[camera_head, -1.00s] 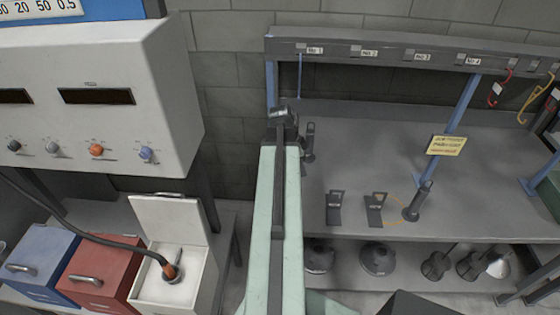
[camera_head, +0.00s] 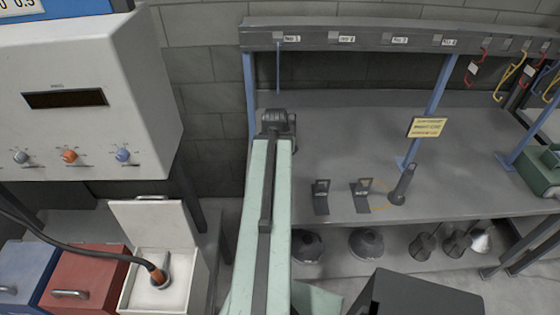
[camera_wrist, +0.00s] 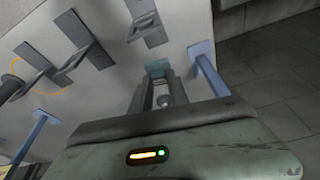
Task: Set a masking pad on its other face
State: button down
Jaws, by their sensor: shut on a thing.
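My gripper (camera_head: 279,118) is at the far end of my pale green arm in the head view, over the left part of the grey bench (camera_head: 340,130). In the wrist view my gripper (camera_wrist: 161,78) is shut on a small teal piece (camera_wrist: 158,68) at its fingertips. I cannot tell whether this piece is the masking pad or which face is down. Two dark L-shaped stands (camera_head: 320,197) (camera_head: 363,193) are on the bench to the right of my gripper. In the wrist view another dark stand (camera_wrist: 150,22) is just beyond the fingertips.
Blue posts (camera_head: 431,110) carry an overhead rail (camera_head: 400,40) with coloured hooks. Dark hoods (camera_head: 367,242) are on a lower shelf. A control cabinet (camera_head: 70,60) and lidded bins (camera_head: 85,275) are at the left.

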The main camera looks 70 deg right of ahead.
jog(key=shift+d+f+n, duration=0.1)
jog(key=shift+n, duration=0.9)
notch_tip(320, 180, down, 13)
jog(key=b, duration=1.2)
jog(key=shift+r+b, duration=0.2)
jog(key=shift+b, duration=0.15)
jog(key=shift+f, duration=0.15)
jog(key=c, duration=1.2)
grip_release()
jog(key=shift+s, duration=0.1)
